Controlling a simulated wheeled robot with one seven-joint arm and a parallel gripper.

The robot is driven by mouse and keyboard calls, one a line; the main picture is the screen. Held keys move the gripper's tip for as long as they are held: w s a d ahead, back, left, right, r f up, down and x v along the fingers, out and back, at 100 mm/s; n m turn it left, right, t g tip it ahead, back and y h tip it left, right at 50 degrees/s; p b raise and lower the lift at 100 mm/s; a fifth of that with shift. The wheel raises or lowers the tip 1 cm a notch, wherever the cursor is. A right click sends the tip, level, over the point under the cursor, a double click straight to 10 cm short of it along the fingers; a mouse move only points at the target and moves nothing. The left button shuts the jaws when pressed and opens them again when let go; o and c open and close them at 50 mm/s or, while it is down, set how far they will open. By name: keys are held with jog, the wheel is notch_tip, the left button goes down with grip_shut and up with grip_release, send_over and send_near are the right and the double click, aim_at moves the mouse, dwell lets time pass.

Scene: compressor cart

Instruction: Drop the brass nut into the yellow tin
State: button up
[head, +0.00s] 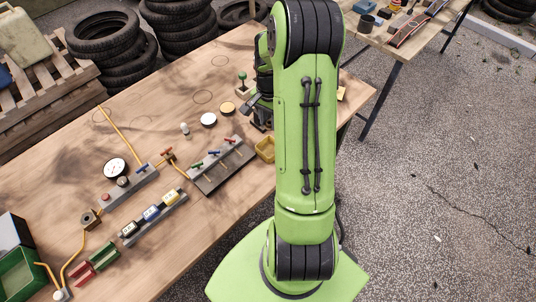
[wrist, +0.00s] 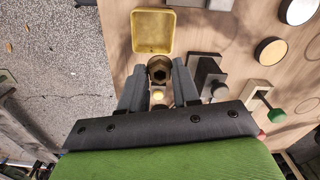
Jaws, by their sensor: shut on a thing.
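My gripper (wrist: 161,76) is shut on the brass nut (wrist: 160,70), a hex nut with a dark hole, held between the fingertips in the wrist view. The yellow tin (wrist: 137,32) is a square, open, shallow container just beyond the nut at the top of that view; its visible inside looks empty. The nut appears beside the tin's near rim, not over its middle; its height cannot be told. In the head view the yellow tin (head: 264,149) is partly behind my arm. The gripper (head: 258,108) is mostly hidden there, and the nut is not visible.
A green-knobbed lever (head: 242,77), a yellow disc (head: 228,107) and a white disc (head: 208,119) stand near the tin. A lever panel (head: 222,165) lies left of it. The wooden table (head: 160,85) has bare room at its back left. Its edge runs close to the tin.

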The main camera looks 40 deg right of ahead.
notch_tip(320, 180, down, 3)
jog(key=shift+f+b, duration=0.1)
jog(key=shift+b, duration=0.65)
jog(key=shift+r, duration=0.2)
jog(key=o, duration=1.1)
jog(key=shift+r, duration=0.1)
notch_tip(320, 180, up, 16)
jog(key=p, duration=0.3)
jog(key=shift+f, duration=0.2)
